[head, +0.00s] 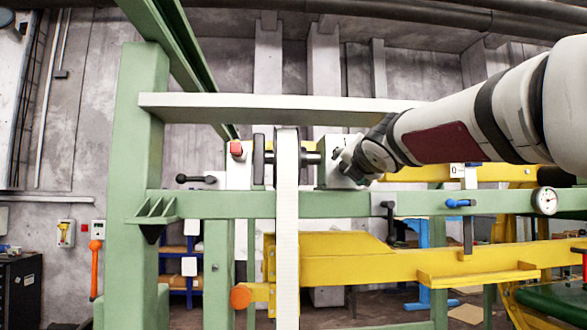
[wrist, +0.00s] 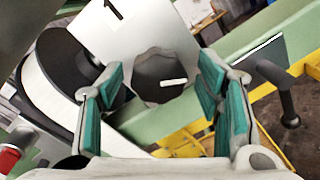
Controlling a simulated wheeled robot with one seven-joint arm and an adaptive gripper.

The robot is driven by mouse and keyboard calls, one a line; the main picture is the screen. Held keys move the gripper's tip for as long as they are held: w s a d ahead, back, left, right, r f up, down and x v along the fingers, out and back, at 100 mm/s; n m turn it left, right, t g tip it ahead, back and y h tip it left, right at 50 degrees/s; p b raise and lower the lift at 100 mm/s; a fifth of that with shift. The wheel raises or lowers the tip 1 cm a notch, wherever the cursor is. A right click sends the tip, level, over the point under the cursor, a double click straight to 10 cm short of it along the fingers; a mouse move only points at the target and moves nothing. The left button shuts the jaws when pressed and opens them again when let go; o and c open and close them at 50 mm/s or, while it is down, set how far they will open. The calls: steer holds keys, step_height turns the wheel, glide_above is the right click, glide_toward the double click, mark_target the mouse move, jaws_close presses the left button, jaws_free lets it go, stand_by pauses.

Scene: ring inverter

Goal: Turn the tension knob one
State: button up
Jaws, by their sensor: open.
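Tension knob one (wrist: 158,76) is a dark grey, many-sided knob with a white pointer line in the wrist view. It sits on a pale plate (wrist: 125,35) marked "1". The pointer line lies nearly level, toward the knob's right side. My gripper (wrist: 160,82) is open, with one teal-padded finger left of the knob and the other right of it. A gap shows on both sides, and I cannot tell how far the fingertips reach along its depth. In the head view my gripper (head: 347,162) is at the front of the grey-green box (head: 328,172), and the knob is hidden.
A white belt (head: 287,230) and dark roller (head: 258,160) stand left of the gripper. A red button (head: 236,148) also shows in the wrist view (wrist: 9,158). A dark lever (wrist: 287,105) is right of the fingers. A green beam (head: 330,204) runs below.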

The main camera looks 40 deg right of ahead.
steer(key=v, duration=1.1)
steer(key=shift+a, duration=0.2)
steer(key=shift+f, duration=0.1)
steer(key=a+f+m+g+y+b, duration=0.1)
steer(key=a+f+m+g+y, duration=0.1)
steer(key=a+f+m, duration=0.6)
steer(key=a+f+m+g+y+b, duration=0.1)
steer(key=a+f+m+g+y, duration=0.3)
steer(key=f, duration=0.8)
steer(key=a+f+m+y+b, duration=0.1)
steer(key=a+f+m, duration=0.3)
steer(key=a+f, duration=0.45)
steer(key=s+a+f+m+g+y, duration=0.1)
steer(key=s+a+f+m, duration=0.1)
steer(key=f, duration=0.4)
steer(key=s+a+f+m+g+y, duration=0.1)
steer(key=s+a+f+m+g, duration=0.1)
steer(key=a+f, duration=0.3)
steer(key=shift+s+f+m+y+b, duration=0.4)
steer(key=shift+s+f+m, duration=0.05)
steer(key=shift+s+m, duration=0.35)
steer(key=shift+d, duration=0.1)
